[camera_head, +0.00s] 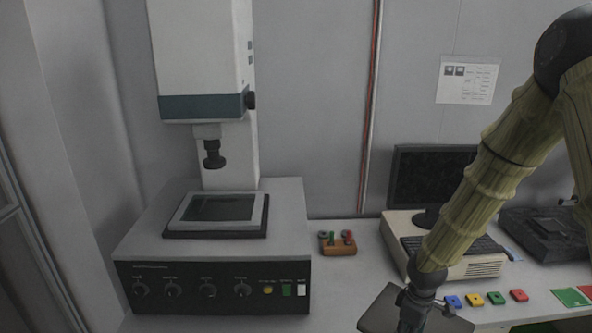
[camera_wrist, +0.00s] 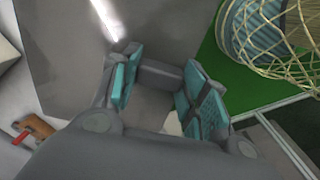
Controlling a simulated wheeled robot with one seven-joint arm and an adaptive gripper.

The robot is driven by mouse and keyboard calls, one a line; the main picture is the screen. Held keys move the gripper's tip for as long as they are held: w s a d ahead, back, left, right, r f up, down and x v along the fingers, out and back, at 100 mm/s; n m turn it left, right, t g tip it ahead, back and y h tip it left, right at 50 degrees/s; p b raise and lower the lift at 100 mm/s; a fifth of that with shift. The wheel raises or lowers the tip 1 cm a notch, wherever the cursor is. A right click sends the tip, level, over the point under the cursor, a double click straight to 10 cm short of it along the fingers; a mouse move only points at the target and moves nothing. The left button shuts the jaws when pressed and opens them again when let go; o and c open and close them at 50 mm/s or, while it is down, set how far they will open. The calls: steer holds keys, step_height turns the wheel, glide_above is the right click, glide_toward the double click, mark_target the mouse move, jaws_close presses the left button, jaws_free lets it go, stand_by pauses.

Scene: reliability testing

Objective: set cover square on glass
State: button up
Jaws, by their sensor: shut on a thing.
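The glass (camera_head: 222,207) is a dark pane in a pale frame, lying on top of the testing machine at left in the head view. The cover (camera_head: 378,308) seems to be the flat grey plate at the bottom of the head view; it fills much of the upper left of the wrist view (camera_wrist: 65,65). My gripper (camera_head: 414,318) is shut on this plate, to the right of the machine and apart from the glass. In the wrist view its teal-padded fingers (camera_wrist: 155,92) stand apart with a grey part between them. The exact grip is partly hidden.
The machine's column and plunger (camera_head: 212,156) overhang the glass. An orange holder (camera_head: 338,246) stands right of the machine. A computer (camera_head: 480,262), coloured blocks (camera_head: 497,298) and a black device (camera_head: 550,235) are at right. A netted basket (camera_wrist: 265,40) shows in the wrist view.

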steer(key=s+a+f+m, duration=0.1)
steer(key=a+f+m, duration=0.4)
steer(key=a+m, duration=0.5)
step_height(320, 180, down, 10)
steer(key=a+b, duration=0.1)
steer(key=b, duration=0.9)
steer(key=shift+s+a+f, duration=0.15)
steer(key=shift+s+a, duration=0.05)
